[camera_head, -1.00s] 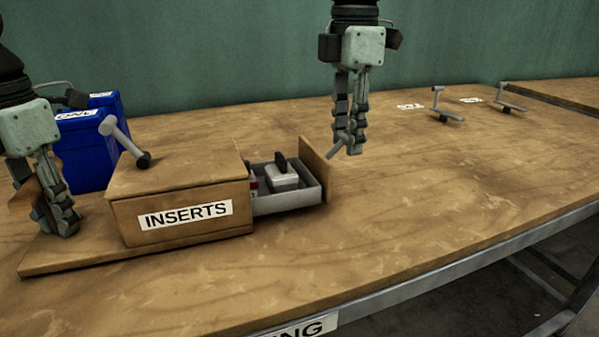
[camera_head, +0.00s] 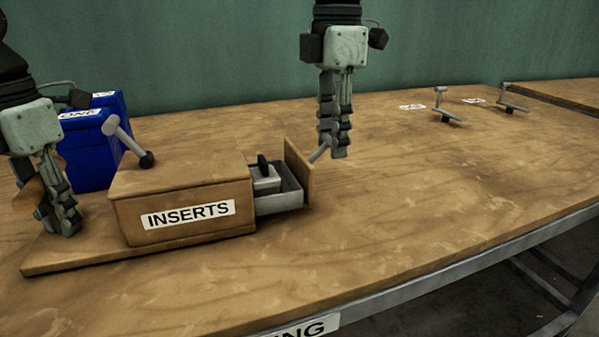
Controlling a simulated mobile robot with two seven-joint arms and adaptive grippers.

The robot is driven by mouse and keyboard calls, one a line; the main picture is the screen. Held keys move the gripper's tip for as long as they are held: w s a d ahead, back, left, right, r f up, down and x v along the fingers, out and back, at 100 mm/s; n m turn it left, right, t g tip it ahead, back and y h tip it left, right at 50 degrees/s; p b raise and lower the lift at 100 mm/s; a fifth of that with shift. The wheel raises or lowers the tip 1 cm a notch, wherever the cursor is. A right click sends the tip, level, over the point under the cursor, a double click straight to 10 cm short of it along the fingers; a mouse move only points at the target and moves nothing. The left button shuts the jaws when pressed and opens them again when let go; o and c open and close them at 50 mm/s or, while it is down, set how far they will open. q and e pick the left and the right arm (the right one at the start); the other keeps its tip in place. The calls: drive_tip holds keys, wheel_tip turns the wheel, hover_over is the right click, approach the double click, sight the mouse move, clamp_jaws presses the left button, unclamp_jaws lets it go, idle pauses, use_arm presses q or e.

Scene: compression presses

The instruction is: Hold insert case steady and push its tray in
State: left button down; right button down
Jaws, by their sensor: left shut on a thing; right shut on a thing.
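The insert case (camera_head: 180,195) is a wooden box labelled INSERTS on a wooden base board (camera_head: 130,258). Its grey tray (camera_head: 285,202) sticks partway out of the right side, with a pale block and a dark upright piece in it. A wooden front panel (camera_head: 300,172) closes the tray's outer end. My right gripper (camera_head: 338,152) is shut on the grey handle (camera_head: 319,153) on that panel. My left gripper (camera_head: 62,228) is shut at the base's left end, on a wooden tab (camera_head: 28,197) of the case, mostly hidden behind the fingers.
A grey lever with a dark knob (camera_head: 128,142) rests over the case top. Blue bins (camera_head: 88,150) stand behind the left side. Two small grey T-shaped handles (camera_head: 447,108) (camera_head: 511,104) and white labels lie far right.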

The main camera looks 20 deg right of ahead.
use_arm(q)
drive_tip(key=shift+d, duration=0.1)
use_arm(e)
drive_tip(key=shift+w+a, duration=0.1)
drive_tip(key=shift+a, duration=3.5)
drive_tip(key=c, duration=1.1)
unclamp_jaws()
use_arm(q)
drive_tip(key=shift+r, duration=0.1)
use_arm(e)
drive_tip(key=shift+o, duration=0.2)
use_arm(q)
drive_tip(key=c, duration=1.1)
unclamp_jaws()
drive_tip(key=shift+c, duration=0.2)
use_arm(e)
wheel_tip(320, 180, up, 8)
drive_tip(key=shift+f, duration=0.2)
